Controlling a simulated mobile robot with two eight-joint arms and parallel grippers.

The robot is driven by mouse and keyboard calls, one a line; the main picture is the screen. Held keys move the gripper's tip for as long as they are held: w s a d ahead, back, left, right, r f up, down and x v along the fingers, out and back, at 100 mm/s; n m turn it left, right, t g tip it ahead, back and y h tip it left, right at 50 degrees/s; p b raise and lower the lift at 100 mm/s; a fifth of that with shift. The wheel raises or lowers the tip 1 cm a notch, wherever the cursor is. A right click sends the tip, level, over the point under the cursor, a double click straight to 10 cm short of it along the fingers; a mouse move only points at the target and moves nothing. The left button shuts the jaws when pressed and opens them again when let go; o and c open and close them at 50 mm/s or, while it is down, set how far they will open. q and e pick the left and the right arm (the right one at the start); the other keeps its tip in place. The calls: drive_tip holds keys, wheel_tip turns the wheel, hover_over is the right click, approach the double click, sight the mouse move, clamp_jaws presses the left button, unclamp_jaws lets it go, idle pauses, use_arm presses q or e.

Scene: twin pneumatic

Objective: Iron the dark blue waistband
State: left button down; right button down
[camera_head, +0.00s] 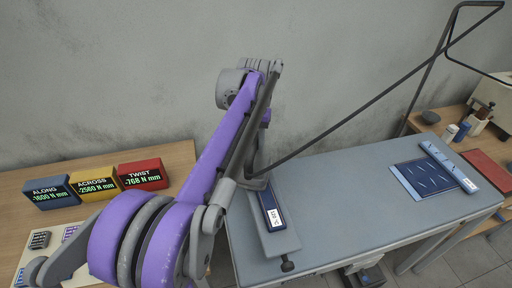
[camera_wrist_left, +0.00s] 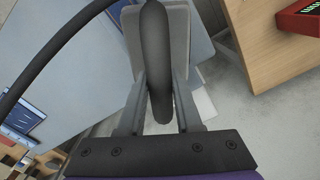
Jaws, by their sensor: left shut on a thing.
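My left gripper (camera_wrist_left: 159,105) is shut on a thick dark grey handle (camera_wrist_left: 157,45) in the left wrist view. A light grey plate (camera_wrist_left: 180,40) shows beyond the handle. A flat dark blue piece (camera_head: 424,179) with pale marks lies at the right part of the grey ironing table (camera_head: 340,205), beside a blue strip (camera_head: 447,164). Another dark blue strip (camera_head: 269,207) with a white label lies near the table's left end. I cannot tell which piece is the waistband. My right gripper is not in view.
A dark bent rod (camera_head: 350,122) crosses above the table. A wooden table (camera_head: 95,165) at left carries blue (camera_head: 50,193), yellow (camera_head: 94,183) and red (camera_head: 142,174) display boxes. Bottles (camera_head: 455,131) stand at the back right. The ironing table's middle is clear.

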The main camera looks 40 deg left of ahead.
use_arm(q)
drive_tip(key=shift+w+a+r, duration=0.1)
drive_tip(key=shift+w+a, duration=0.35)
drive_tip(key=shift+a, duration=0.2)
drive_tip(key=shift+w+a+p, duration=0.4)
drive_tip(key=shift+w+a, duration=0.4)
drive_tip(key=shift+a, duration=0.05)
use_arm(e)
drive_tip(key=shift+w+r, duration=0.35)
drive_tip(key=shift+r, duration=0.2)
use_arm(q)
drive_tip(key=shift+s+r, duration=0.1)
drive_tip(key=shift+r, duration=0.05)
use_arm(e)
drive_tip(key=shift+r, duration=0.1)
